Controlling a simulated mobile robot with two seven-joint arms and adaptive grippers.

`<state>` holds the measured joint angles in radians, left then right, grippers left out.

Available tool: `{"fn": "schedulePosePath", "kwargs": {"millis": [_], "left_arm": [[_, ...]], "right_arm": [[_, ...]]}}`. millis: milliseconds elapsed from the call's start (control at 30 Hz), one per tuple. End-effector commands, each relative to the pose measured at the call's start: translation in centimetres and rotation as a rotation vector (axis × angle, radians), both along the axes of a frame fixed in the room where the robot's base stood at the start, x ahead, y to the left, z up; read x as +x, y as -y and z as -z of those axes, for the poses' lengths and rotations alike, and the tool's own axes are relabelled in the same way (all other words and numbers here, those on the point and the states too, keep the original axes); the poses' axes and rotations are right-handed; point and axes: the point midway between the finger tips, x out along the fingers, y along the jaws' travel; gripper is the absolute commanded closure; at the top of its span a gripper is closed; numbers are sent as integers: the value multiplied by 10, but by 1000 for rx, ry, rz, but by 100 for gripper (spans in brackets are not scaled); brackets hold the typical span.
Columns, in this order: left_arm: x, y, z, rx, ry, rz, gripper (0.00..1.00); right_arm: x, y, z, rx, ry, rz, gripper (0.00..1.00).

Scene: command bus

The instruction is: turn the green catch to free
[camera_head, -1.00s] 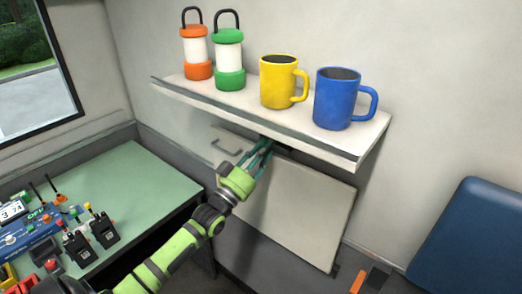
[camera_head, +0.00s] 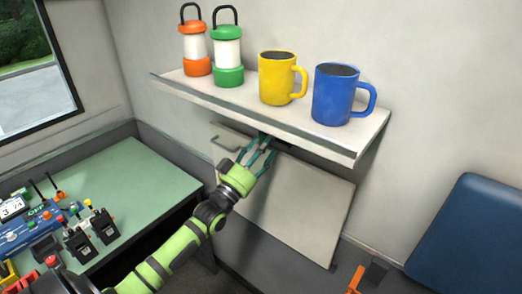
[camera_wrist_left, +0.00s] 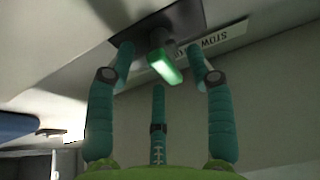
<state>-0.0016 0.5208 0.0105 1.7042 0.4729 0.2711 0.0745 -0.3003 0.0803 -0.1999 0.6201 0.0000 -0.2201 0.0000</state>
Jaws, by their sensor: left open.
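The green catch (camera_wrist_left: 165,66) shows in the left wrist view as a short bright green lever on a dark stem, under the shelf (camera_head: 190,92). It is mounted on a dark plate (camera_wrist_left: 150,30). My left gripper (camera_head: 262,147) is just below the shelf edge in the head view, its arm reaching up from below. In the left wrist view its fingers (camera_wrist_left: 160,58) are open, one on each side of the catch, with the catch between the tips. I cannot tell whether they touch it. The catch is hidden in the head view. My right gripper is not in view.
A label reading STOW (camera_wrist_left: 218,40) is beside the catch. On the shelf stand an orange lantern (camera_head: 196,50), a green lantern (camera_head: 228,50), a yellow mug (camera_head: 276,80) and a blue mug (camera_head: 333,96). A pale panel with a handle (camera_head: 300,205) hangs below. A green desk (camera_head: 140,180) holds radios.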

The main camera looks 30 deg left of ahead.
Motion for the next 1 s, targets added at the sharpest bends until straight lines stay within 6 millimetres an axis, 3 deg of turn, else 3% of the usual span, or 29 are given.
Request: {"fn": "schedulePosePath", "kwargs": {"millis": [233, 700, 1000], "left_arm": [[-18, -2, 8, 1, -2, -1, 46], [-99, -7, 42, 0, -4, 0, 46], [-111, -7, 46, 0, 0, 1, 46]], "right_arm": [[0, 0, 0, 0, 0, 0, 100], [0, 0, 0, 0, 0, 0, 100], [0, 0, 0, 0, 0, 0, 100]]}}
